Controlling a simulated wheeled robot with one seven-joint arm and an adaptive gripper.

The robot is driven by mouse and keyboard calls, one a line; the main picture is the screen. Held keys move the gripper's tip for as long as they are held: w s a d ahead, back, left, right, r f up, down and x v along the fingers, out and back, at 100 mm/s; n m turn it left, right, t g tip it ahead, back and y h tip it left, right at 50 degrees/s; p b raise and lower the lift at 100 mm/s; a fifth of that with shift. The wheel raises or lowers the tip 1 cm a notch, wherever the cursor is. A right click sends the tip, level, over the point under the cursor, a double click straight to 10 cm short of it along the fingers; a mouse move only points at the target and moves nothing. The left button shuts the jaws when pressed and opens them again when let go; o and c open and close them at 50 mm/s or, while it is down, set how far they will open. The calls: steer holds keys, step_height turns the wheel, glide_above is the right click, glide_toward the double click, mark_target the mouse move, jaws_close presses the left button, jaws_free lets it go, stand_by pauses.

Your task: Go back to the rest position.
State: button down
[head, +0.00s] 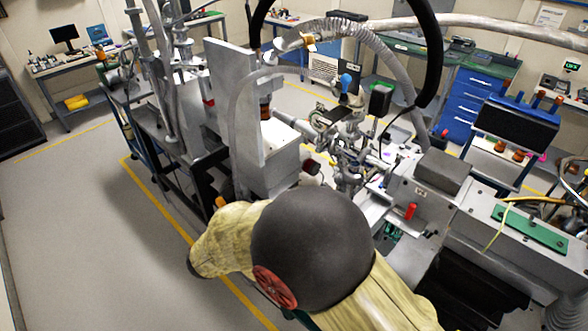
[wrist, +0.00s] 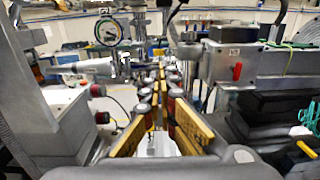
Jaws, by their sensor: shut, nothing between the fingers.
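My gripper (wrist: 159,80) shows in the wrist view, its two gold-and-dark fingers reaching forward and meeting at the tips. It is shut and empty, pointing toward the beamline equipment. In the head view my arm, with its yellowish cover and dark rounded joint, fills the lower middle; I cannot make out the gripper clearly there.
Close ahead is the sample stage with metal fittings (head: 345,130). A tall grey plate (head: 233,100) stands left of it. A grey box with a red part (head: 411,211) is to the right. A round gauge (wrist: 108,31) is near the fingers. Open floor (head: 90,230) lies left.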

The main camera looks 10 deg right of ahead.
steer(key=shift+s+a, duration=0.15)
steer(key=shift+a, duration=0.05)
steer(key=s+d+f+m+g+y+b, duration=0.1)
steer(key=s+d+f+m+g+y, duration=0.1)
steer(key=s+f+m+g+y, duration=0.45)
steer(key=s+d+f+m+g+y+b, duration=0.1)
steer(key=s+d+f+m+g+b, duration=0.15)
steer(key=s+f+m, duration=0.55)
steer(key=s+a+r+m+t+y+b, duration=0.1)
steer(key=s+a+r+m+y+b, duration=0.1)
steer(key=s+r+m+y+b, duration=0.35)
steer(key=s+d+r+m+t+y+b, duration=0.2)
steer(key=s+d+m+t+b, duration=0.1)
steer(key=s+d+m, duration=0.1)
steer(key=shift+s+d+m+t, duration=0.2)
steer(key=shift+d+m+t, duration=0.15)
steer(key=shift+d, duration=0.35)
